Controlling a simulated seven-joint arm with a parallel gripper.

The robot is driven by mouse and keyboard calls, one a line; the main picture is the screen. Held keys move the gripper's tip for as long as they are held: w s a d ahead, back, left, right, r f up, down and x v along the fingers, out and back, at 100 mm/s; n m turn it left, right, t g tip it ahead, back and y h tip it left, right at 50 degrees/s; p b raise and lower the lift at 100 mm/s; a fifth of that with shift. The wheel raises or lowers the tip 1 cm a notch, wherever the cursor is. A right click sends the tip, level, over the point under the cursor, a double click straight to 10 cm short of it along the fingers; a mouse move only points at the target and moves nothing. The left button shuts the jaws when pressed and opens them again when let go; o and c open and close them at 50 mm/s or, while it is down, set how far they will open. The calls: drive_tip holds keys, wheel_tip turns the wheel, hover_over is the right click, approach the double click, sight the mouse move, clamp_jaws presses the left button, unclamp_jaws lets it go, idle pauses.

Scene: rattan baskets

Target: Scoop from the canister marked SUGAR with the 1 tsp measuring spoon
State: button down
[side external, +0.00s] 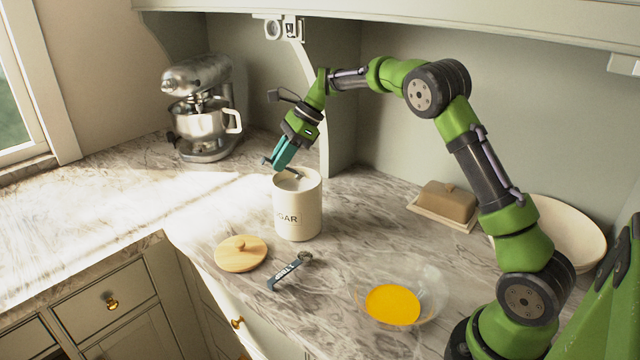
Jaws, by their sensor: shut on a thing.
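The white canister (298,210) stands open and upright on the counter; the visible part of its label reads "GAR". Pale contents show inside its mouth. My gripper (279,163) is just above the back left of the canister's rim, pointing down. It is shut on a small dark measuring spoon (295,174), which shows only in part at the canister's mouth. I cannot read its marking or tell whether its bowl is in the contents. Another dark measuring spoon (287,274) lies on the counter in front of the canister; its marking is too small to read surely.
A round wooden lid (241,253) lies left of the canister. A clear bowl with orange-yellow contents (392,304) stands at front right. A butter dish (446,204) and a large pale bowl (560,232) are farther right. A stand mixer (203,110) stands back left. The left counter is clear.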

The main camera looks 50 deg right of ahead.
drive_tip(key=shift+w+a+r+g+h, duration=0.2)
drive_tip(key=shift+a+r+g+h, duration=0.15)
drive_tip(key=shift+r+g+h, duration=0.25)
drive_tip(key=shift+w+a+r+g+h, duration=0.2)
drive_tip(key=shift+a+r+g+h, duration=0.15)
drive_tip(key=shift+h, duration=0.45)
drive_tip(key=shift+w+a+f+g+h, duration=0.15)
drive_tip(key=shift+f+g+h, duration=0.2)
drive_tip(key=shift+h, duration=0.3)
drive_tip(key=shift+a+f+g+h, duration=0.15)
drive_tip(key=shift+f+g+h, duration=0.15)
drive_tip(key=shift+h, duration=0.35)
